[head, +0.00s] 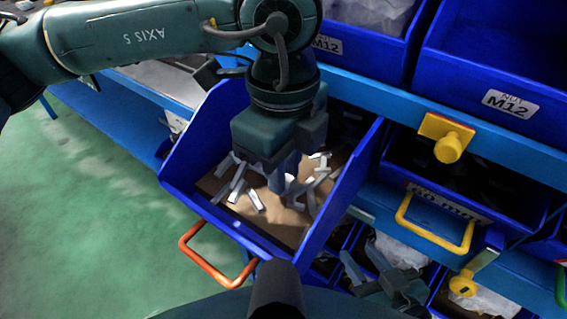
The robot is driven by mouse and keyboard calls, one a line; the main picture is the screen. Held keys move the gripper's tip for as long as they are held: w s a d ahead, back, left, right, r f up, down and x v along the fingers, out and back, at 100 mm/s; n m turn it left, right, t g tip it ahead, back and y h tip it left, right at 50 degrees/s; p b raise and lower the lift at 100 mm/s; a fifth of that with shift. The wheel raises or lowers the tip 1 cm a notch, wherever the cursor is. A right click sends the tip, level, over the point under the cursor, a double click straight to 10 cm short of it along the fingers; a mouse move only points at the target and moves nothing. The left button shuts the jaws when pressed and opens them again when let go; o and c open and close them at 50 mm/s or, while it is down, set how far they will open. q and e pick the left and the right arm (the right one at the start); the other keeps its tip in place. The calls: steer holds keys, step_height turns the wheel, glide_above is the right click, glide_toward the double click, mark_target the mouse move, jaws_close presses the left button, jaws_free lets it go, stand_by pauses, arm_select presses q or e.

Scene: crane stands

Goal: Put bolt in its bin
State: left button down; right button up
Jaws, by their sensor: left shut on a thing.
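My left gripper (285,188) reaches down into a tilted, pulled-out blue bin (190,160) with an orange handle. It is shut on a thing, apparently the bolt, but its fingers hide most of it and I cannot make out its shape. Several pale metal pieces (254,199) lie scattered on the brown bottom of this bin around the fingertips. My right gripper (364,260) shows low in the picture, right of the blue bin, with its fingers apart and nothing visible between them.
Blue bins labelled M12 (510,103) stand on the shelf above right. A bin with a yellow handle (435,232) sits below them. A yellow knob (449,147) sticks out from the blue rail. The orange handle (217,272) juts forward. Green floor (85,190) is clear at left.

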arm_select(q)
steer(key=shift+f, duration=0.15)
steer(key=c, duration=1.8)
jaws_free()
steer(key=shift+b, duration=0.3)
steer(key=o, duration=0.5)
arm_select(e)
steer(key=shift+s+r, duration=0.1)
steer(key=shift+r, duration=0.05)
arm_select(q)
steer(key=shift+r+p, duration=0.3)
steer(key=shift+p, duration=0.1)
step_height(320, 180, up, 12)
steer(key=shift+p, duration=0.35)
arm_select(e)
steer(key=shift+w+a+f, duration=0.15)
steer(key=shift+w+f, duration=0.05)
steer(key=shift+f, duration=0.2)
arm_select(q)
steer(key=shift+f, duration=0.1)
